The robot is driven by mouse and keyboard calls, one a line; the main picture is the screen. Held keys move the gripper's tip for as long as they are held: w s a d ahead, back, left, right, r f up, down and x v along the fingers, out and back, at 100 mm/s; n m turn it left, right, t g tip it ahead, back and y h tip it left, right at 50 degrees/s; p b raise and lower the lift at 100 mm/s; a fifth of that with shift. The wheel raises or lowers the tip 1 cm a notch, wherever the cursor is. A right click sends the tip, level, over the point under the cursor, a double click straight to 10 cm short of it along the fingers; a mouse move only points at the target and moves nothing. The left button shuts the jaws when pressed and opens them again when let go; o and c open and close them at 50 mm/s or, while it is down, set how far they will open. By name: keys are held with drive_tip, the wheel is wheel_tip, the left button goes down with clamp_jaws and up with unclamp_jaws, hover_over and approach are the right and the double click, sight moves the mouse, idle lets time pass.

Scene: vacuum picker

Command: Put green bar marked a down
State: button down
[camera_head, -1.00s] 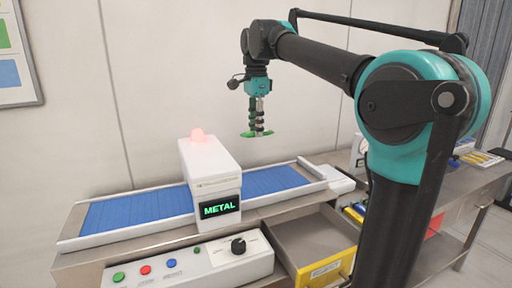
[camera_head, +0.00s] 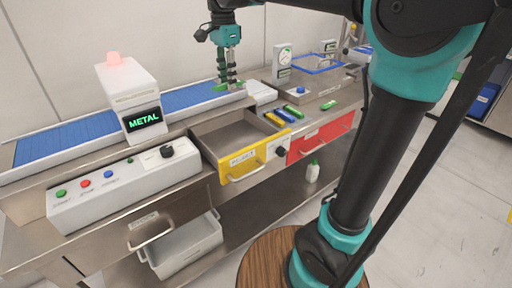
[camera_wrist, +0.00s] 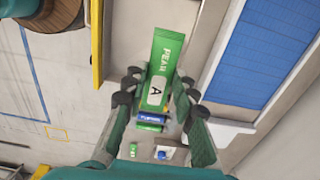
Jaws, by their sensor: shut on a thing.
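The green bar marked A (camera_wrist: 168,50), also labelled PEAR, is between the fingers of my gripper (camera_wrist: 158,86) in the wrist view. My gripper is shut on it. In the head view, my gripper (camera_head: 228,82) holds the bar (camera_head: 220,87) near the right end of the blue conveyor, behind the open yellow drawer. Whether the bar touches a surface below cannot be told.
The conveyor (camera_head: 75,135) passes through a white detector (camera_head: 117,85) reading METAL. The yellow-fronted drawer (camera_head: 243,166) is open and looks empty. Several coloured bars (camera_head: 285,114) lie on the counter at right, above a red drawer (camera_head: 320,138). A control panel (camera_head: 125,185) stands in front.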

hover_over(235, 143)
wheel_tip(235, 143, down, 16)
drive_tip(key=shift+f, duration=2.25)
drive_tip(key=shift+f, duration=0.15)
drive_tip(key=c, duration=1.2)
unclamp_jaws()
wheel_tip(235, 143, up, 12)
drive_tip(key=shift+r, duration=0.2)
